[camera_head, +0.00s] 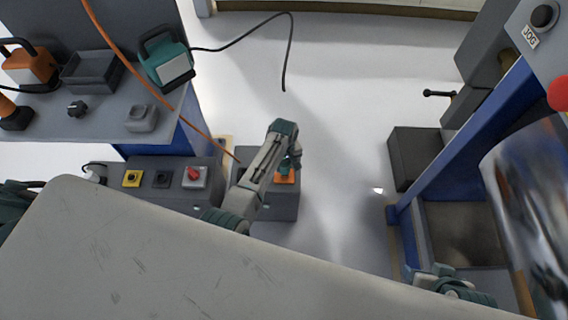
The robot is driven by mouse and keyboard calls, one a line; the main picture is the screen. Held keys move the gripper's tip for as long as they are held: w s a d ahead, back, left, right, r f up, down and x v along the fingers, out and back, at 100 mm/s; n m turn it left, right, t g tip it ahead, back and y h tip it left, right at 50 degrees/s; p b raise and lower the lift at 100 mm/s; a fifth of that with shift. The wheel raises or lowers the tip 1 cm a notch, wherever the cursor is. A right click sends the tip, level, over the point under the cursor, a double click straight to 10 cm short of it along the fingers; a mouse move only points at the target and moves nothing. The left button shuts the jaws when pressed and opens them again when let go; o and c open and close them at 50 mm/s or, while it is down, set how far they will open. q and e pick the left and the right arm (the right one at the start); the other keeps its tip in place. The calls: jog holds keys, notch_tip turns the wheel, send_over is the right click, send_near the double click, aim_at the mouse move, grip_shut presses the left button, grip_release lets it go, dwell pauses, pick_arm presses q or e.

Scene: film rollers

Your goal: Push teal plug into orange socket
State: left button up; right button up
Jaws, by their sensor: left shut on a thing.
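My left gripper (290,164) reaches in over the grey block at the centre, fingers pointing down. It is shut on the teal plug (285,165), which is small and mostly hidden by the fingers. The orange socket (287,178) is on top of the grey block (284,207), just below the plug. I cannot tell whether the plug touches the socket or is apart from it.
A grey box with yellow (132,178), black (162,179) and red-knobbed (195,176) fittings stands left of the block. A bench at upper left bears a teal device (165,60) with a black cable. An orange cable (146,82) hangs across. A blue-framed machine (460,140) stands right. White floor lies between.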

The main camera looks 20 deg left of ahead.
jog(key=shift+r, duration=0.15)
pick_arm(q)
jog(key=shift+p, duration=0.4)
pick_arm(e)
jog(key=shift+r, duration=0.25)
pick_arm(q)
jog(key=shift+f+b, duration=0.4)
jog(key=shift+f, duration=0.35)
pick_arm(e)
jog(key=shift+f, duration=0.4)
pick_arm(q)
jog(key=o, duration=1.2)
jog(key=shift+c, duration=0.2)
pick_arm(e)
jog(key=shift+s+d, duration=0.1)
pick_arm(q)
notch_tip(320, 180, up, 4)
jog(key=shift+f+p, duration=0.2)
jog(key=shift+p, duration=0.5)
notch_tip(320, 180, up, 7)
jog(key=shift+r+p, duration=0.1)
jog(key=shift+p, duration=0.5)
pick_arm(e)
notch_tip(320, 180, down, 7)
jog(key=d+g, duration=0.2)
jog(key=shift+r+h, duration=0.2)
jog(key=shift+h, duration=0.2)
jog(key=shift+d, duration=0.1)
